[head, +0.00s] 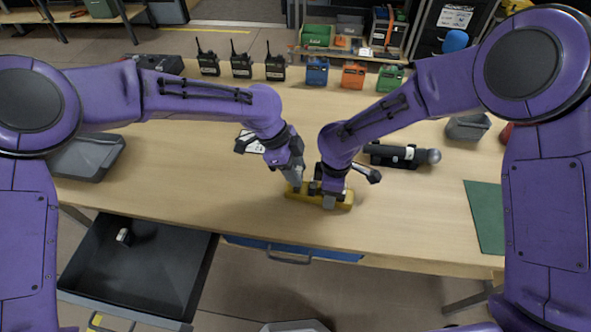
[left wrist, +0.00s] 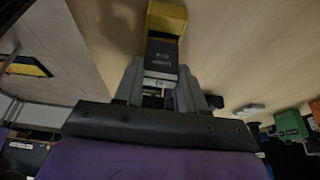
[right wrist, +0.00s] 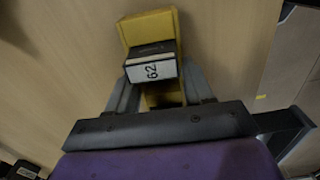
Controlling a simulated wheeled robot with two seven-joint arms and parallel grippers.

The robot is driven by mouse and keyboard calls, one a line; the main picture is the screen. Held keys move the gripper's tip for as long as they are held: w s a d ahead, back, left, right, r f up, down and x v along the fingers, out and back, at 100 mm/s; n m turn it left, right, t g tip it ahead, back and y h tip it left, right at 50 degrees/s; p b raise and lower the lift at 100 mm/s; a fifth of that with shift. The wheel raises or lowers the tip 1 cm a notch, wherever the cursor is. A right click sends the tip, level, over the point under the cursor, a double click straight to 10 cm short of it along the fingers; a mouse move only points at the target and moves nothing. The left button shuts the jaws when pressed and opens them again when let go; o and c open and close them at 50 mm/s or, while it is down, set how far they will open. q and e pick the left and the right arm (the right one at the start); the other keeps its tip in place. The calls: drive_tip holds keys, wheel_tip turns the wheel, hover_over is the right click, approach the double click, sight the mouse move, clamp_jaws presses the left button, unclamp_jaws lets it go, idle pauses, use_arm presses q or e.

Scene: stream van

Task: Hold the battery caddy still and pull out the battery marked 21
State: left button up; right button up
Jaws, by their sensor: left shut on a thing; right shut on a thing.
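The yellow battery caddy (head: 346,199) lies on the table near its front edge. My left gripper (head: 294,190) is at the caddy's left part. In the left wrist view, its fingers (left wrist: 158,92) are shut on a dark battery (left wrist: 160,57) with a small label I cannot read; yellow caddy (left wrist: 167,17) shows beyond it. My right gripper (head: 329,199) is at the caddy's right part. In the right wrist view, its fingers (right wrist: 165,97) are shut on the yellow caddy (right wrist: 147,27). A battery labelled 62 (right wrist: 152,70) sits in the caddy just beyond those fingers. No number 21 is legible.
Radios (head: 241,66) and coloured blocks (head: 353,76) line the back edge. A black microphone-like device (head: 397,155) lies right of the grippers. A grey tray (head: 90,157) is at left, a green mat (head: 485,215) at right. An open drawer (head: 150,262) juts out at front left.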

drive_tip(key=shift+s+f, duration=0.15)
use_arm(q)
drive_tip(key=shift+r, duration=1.5)
use_arm(e)
drive_tip(key=o, duration=1.1)
use_arm(q)
drive_tip(key=shift+w, duration=0.1)
use_arm(e)
drive_tip(key=shift+o, duration=0.2)
drive_tip(key=shift+w+r, duration=0.2)
drive_tip(key=shift+r, duration=0.15)
wheel_tip(320, 180, up, 11)
drive_tip(key=shift+r, duration=0.15)
drive_tip(key=shift+r, duration=0.1)
